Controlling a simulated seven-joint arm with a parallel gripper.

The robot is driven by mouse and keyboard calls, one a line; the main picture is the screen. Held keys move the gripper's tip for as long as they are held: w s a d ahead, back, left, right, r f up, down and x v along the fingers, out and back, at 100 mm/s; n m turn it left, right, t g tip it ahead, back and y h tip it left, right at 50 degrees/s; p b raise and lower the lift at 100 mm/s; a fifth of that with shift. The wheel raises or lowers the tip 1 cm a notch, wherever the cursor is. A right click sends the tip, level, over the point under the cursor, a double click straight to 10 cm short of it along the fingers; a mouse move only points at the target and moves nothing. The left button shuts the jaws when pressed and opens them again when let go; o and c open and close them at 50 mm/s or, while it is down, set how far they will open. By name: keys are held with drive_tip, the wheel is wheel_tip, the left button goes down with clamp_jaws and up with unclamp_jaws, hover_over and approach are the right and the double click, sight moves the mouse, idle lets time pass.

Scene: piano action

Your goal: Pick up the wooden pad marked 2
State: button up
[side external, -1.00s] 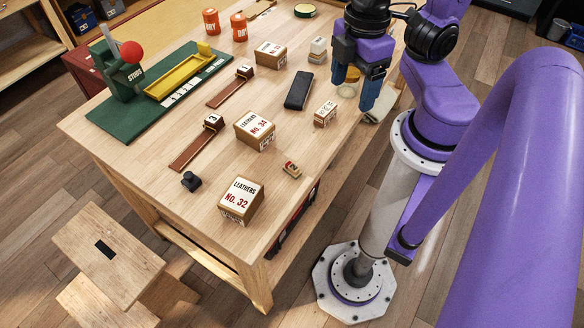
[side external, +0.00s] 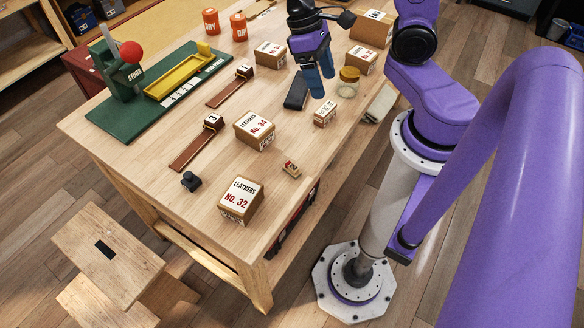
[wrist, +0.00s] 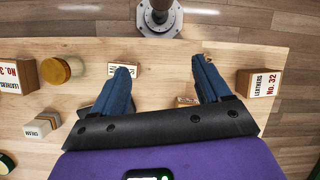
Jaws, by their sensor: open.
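The wooden pad marked 2 (side external: 291,169) is a small wooden block lying on the bench, between the Leathers No. 32 box (side external: 240,200) and a small white-topped box (side external: 325,114). My gripper (side external: 323,86) is open and empty, held above the bench, behind the pad in the side view. In the wrist view my gripper (wrist: 160,65) has its two blue fingers wide apart. There a small wooden piece shows past the right fingertip, mostly hidden; I cannot read its mark.
The Leathers No. 34 box (side external: 254,130) stands behind and left of the pad. A yellow-lidded jar (side external: 348,82) and a dark case (side external: 296,92) are near the gripper. A black knob (side external: 191,181) is at the front left. Bare bench surrounds the pad.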

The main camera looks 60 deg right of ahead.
drive_tip(key=s+d+f+m+t+y, duration=0.1)
drive_tip(key=f+m+t+y, duration=0.1)
drive_tip(key=m, duration=0.5)
drive_tip(key=s+d+f+m+t+y, duration=0.1)
drive_tip(key=d+f+m+t+y, duration=0.1)
drive_tip(key=f+m+y, duration=0.3)
drive_tip(key=s+d+f+m+t+y, duration=0.2)
drive_tip(key=m+y, duration=0.4)
drive_tip(key=m, duration=0.4)
drive_tip(key=shift+d+f+m+t, duration=0.2)
drive_tip(key=shift+f+m+t, duration=0.25)
drive_tip(key=shift+f, duration=0.55)
hover_over(297, 161)
drive_tip(key=s+d, duration=0.3)
drive_tip(key=d, duration=0.1)
wheel_tip(297, 161, down, 4)
drive_tip(key=shift+w+f, duration=0.1)
drive_tip(key=shift+w+x, duration=0.15)
drive_tip(key=shift+x, duration=1.55)
drive_tip(key=shift+w+x, duration=0.1)
drive_tip(key=shift+x, duration=1.55)
drive_tip(key=c, duration=1.1)
